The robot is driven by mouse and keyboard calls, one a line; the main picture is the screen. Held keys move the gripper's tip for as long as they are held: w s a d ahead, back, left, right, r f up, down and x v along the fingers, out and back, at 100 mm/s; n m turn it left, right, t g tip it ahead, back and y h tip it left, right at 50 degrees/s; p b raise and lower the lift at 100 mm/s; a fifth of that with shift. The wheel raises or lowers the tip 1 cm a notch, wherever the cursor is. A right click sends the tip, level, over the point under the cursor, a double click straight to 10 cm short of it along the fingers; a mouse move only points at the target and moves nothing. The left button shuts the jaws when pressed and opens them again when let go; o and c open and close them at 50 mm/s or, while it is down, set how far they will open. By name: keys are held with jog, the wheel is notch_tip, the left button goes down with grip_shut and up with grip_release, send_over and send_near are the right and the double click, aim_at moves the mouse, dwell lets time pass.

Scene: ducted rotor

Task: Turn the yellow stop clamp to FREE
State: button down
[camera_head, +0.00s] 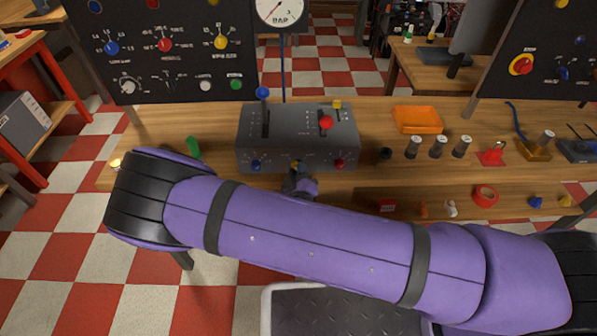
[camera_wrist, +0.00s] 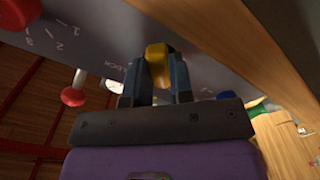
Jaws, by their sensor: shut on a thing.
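The yellow stop clamp (camera_wrist: 156,52) sits on the sloped front of a grey control box, between my fingertips in the wrist view. My gripper (camera_wrist: 157,72) is shut on it, one dark finger on each side. White lettering that seems to read LOCK lies just left of the clamp. In the head view the clamp (camera_head: 296,162) is a small yellow spot at the box's lower front, and my gripper (camera_head: 297,172) reaches it from the near side. The fingers cover part of the clamp, and its exact angle and a FREE mark cannot be made out.
The grey box (camera_head: 285,132) carries a blue lever (camera_head: 263,93), a red lever (camera_head: 326,122) and a yellow lever (camera_head: 337,104). A blue knob (camera_head: 256,165) and a red knob (camera_head: 340,165) flank the clamp. An orange tray (camera_head: 418,120) stands right. My arm crosses the foreground.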

jog(key=shift+n, duration=0.3)
jog(key=c, duration=1)
grip_release()
jog(key=shift+s, duration=0.15)
